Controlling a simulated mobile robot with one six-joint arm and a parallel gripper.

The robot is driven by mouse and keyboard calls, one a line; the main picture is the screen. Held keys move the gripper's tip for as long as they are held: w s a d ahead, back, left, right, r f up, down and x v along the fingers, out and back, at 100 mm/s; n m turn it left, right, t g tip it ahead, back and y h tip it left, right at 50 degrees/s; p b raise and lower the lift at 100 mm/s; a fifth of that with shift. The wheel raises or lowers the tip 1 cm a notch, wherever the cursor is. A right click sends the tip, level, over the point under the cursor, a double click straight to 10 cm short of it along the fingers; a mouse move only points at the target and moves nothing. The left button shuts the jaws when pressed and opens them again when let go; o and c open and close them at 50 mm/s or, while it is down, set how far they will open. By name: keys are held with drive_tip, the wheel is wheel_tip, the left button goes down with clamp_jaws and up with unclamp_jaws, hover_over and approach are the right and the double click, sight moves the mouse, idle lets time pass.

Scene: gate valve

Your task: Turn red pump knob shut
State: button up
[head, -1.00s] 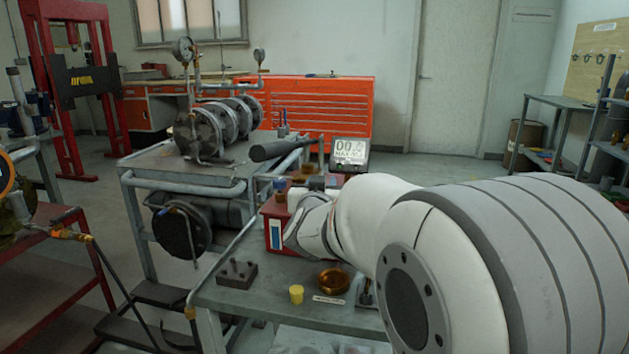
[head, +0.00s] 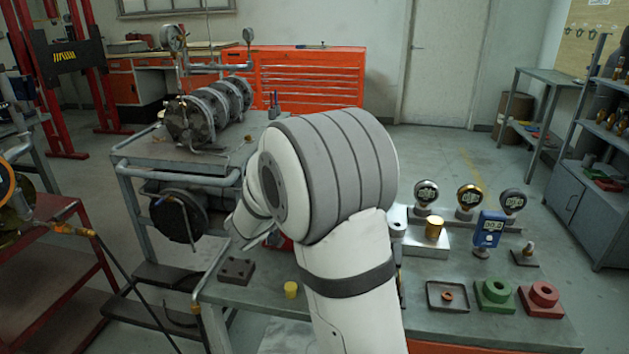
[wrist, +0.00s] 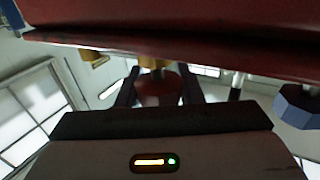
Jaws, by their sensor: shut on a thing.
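In the wrist view my gripper (wrist: 156,92) has its two dark fingers on either side of a round red knob (wrist: 153,84) and is shut on it. A brass-coloured stem (wrist: 152,62) shows just beyond the knob. A broad red body (wrist: 190,32), likely the pump housing, fills the top of that view close above the gripper. In the head view my arm hides the gripper and the knob. Only a small red patch of the pump (head: 283,243) shows beside the arm.
A cart (head: 190,160) stands behind left. A blue hexagonal part (wrist: 298,106) is right of my gripper.

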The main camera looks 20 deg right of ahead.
drive_tip(key=shift+r, duration=0.15)
idle(0.3)
drive_tip(key=o, duration=1)
drive_tip(key=shift+c, duration=0.2)
drive_tip(key=v, duration=0.7)
drive_tip(key=shift+a+p, duration=0.45)
